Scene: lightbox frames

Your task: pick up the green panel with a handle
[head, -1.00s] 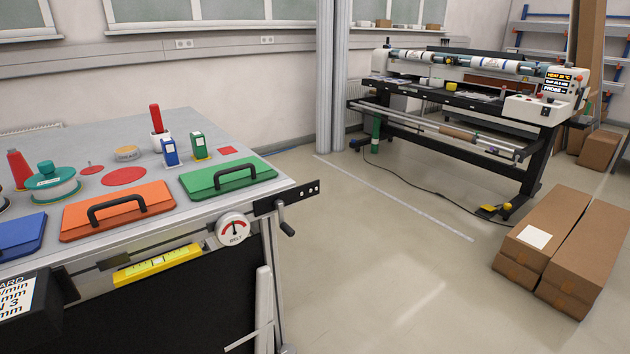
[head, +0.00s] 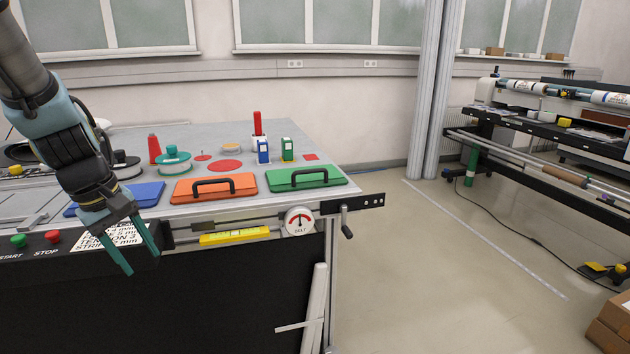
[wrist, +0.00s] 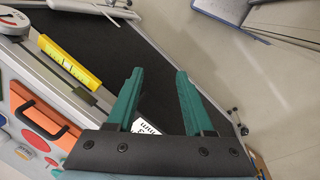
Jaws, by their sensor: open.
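The green panel (head: 303,180) lies flat at the right front corner of the grey table (head: 350,170), with a black arched handle (head: 310,173) on top. My gripper (head: 141,262) hangs at the left in the head view, in front of the table's front edge, well to the left of the green panel. Its two teal fingers are apart and empty. They also show spread in the wrist view (wrist: 157,85). The green panel is not clearly visible in the wrist view.
An orange panel (head: 205,193) and a blue panel (head: 147,196) lie left of the green one. Small blue (head: 263,152) and green (head: 287,150) boxes stand behind it. A crank (head: 346,225) and dial (head: 299,221) are at the table's front right.

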